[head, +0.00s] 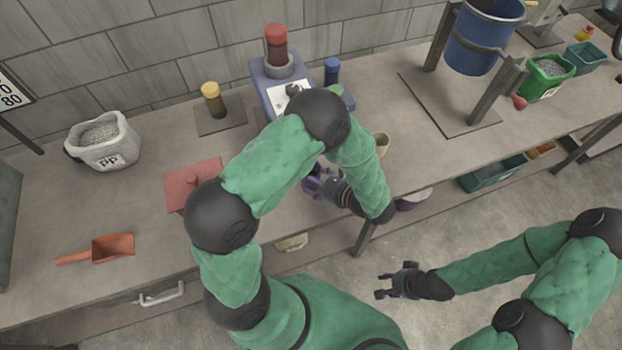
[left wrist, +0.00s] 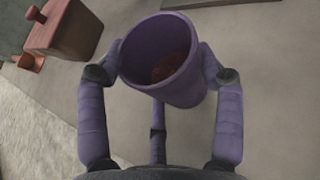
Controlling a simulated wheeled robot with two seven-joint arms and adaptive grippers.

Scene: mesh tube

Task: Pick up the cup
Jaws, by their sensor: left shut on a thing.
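A purple cup (left wrist: 178,80) with reddish contents is between the fingers of my left gripper (left wrist: 163,65) in the left wrist view. The fingers press on opposite sides near its rim. In the head view my left gripper (head: 324,186) is over the bench near its front edge, partly hidden by my own arm. The cup is hard to tell apart from the purple fingers there, and I cannot tell whether it touches the bench. My right gripper (head: 385,284) is open and empty over the floor, in front of the bench.
A red lidded box (head: 194,183), orange scoop (head: 100,248) and PP bag (head: 103,140) are on the bench's left. A purple-grey device (head: 262,84) stands behind my left arm.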

